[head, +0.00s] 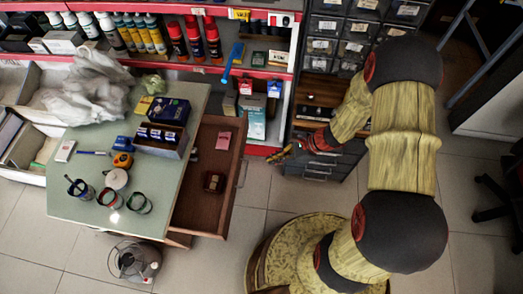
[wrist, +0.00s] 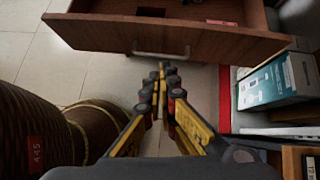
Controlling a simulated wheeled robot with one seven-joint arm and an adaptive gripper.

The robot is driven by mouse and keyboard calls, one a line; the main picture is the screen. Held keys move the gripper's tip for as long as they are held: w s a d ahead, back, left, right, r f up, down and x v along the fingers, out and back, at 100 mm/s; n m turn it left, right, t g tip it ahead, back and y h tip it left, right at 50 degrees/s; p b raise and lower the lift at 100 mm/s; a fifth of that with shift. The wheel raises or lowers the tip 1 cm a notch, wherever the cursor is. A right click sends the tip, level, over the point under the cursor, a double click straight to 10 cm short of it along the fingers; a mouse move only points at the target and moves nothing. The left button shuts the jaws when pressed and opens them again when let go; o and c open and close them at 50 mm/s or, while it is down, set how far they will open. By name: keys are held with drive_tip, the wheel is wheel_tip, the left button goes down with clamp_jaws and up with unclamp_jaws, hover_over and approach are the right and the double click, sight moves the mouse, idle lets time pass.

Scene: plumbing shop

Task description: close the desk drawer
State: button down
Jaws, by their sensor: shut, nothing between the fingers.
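The desk drawer (head: 190,205) is brown wood and stands pulled out from the right side of the desk (head: 75,200). A small pinkish-red item (head: 223,140) and a small brown item (head: 214,182) lie in it. In the wrist view the drawer front (wrist: 100,33) spans the top, with a metal bar handle (wrist: 160,54) on its face. My gripper (head: 275,156) is to the right of the drawer, apart from it. In the wrist view its closed, empty fingers (wrist: 163,68) point toward the drawer front, just below the handle in the picture.
Shelves with bottles (head: 195,40) and boxes run along the back. A white and teal box (wrist: 268,84) stands on the shelf to the right of my fingers. Clear tiled floor (head: 258,190) lies between the drawer and my base. A small round stove-like object (head: 133,262) stands before the desk.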

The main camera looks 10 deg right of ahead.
drive_tip(key=w+d+m+t, duration=0.1)
drive_tip(key=w, duration=0.2)
drive_tip(key=b, duration=0.4)
approach(239, 160)
wheel_tip(239, 160, down, 3)
drive_tip(key=d, duration=0.1)
drive_tip(key=shift+m, duration=0.4)
drive_tip(key=shift+w+a+r+b, duration=0.1)
drive_tip(key=shift+w+a+b, duration=0.15)
drive_tip(key=shift+a, duration=0.75)
drive_tip(key=shift+w+a+r+b, duration=0.15)
drive_tip(key=shift+w+a, duration=0.1)
drive_tip(key=shift+a, duration=0.75)
drive_tip(key=shift+f, duration=0.1)
drive_tip(key=w+a+b, duration=0.1)
drive_tip(key=w+a, duration=0.2)
drive_tip(key=a, duration=0.6)
drive_tip(key=w+a+b, duration=0.2)
drive_tip(key=w+a, duration=0.1)
drive_tip(key=a, duration=0.6)
drive_tip(key=shift+w+a, duration=0.2)
drive_tip(key=shift+w, duration=0.2)
